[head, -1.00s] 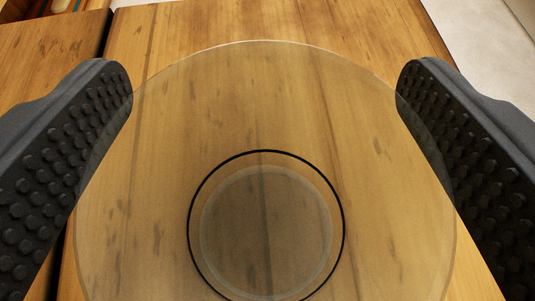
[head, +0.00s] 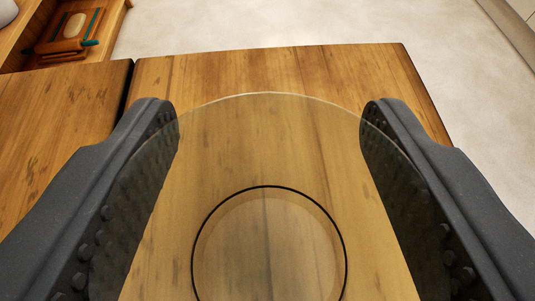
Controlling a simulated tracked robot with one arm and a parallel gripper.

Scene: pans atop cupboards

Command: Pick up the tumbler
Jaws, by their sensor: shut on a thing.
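The tumbler (head: 270,140) is clear, slightly tinted glass with a dark ring low on it. It fills the lower middle of the head view, seen from above through its wide round rim. My gripper (head: 268,125) has one dark studded finger on each side of the tumbler, and it is shut on the glass near the rim. The inner pads show partly through the glass. The wood shows through the tumbler. I cannot tell whether its base touches the top.
The wooden cupboard top (head: 330,65) lies beneath, with a dark gap at left between it and another wooden top (head: 50,105). Its far and right edges drop to a pale floor (head: 300,22). A wooden unit with a small red and green item (head: 73,28) stands at the upper left.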

